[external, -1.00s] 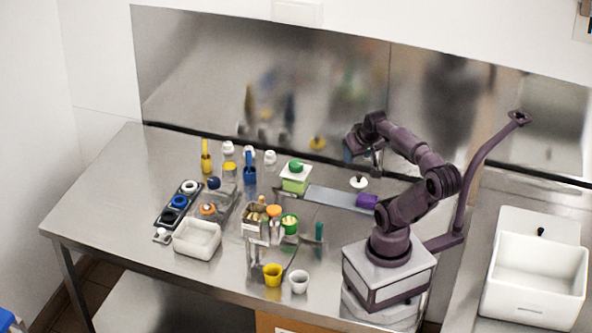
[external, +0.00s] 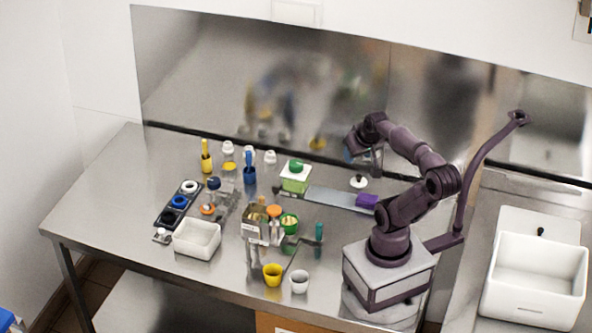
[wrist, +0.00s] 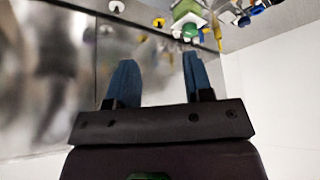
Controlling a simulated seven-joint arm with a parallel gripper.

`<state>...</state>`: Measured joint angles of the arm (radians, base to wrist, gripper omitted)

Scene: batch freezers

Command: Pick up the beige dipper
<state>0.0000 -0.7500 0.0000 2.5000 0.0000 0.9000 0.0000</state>
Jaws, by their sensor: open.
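I cannot single out the beige dipper with certainty. A small beige item (external: 262,201) shows at the top of a clear box (external: 256,238) in the middle of the table, partly hidden among other pieces. My gripper (external: 363,159) is raised at the back right of the table, well to the right of that box. In the wrist view its two blue fingers (wrist: 160,62) are apart with nothing between them.
A yellow dipper (external: 206,158) and a blue dipper (external: 249,171) stand at the back. A white tub (external: 197,239) is front left, with yellow (external: 272,275) and white (external: 299,282) cups at the front. The metal back wall (external: 330,100) is close behind my gripper. The table's left end is clear.

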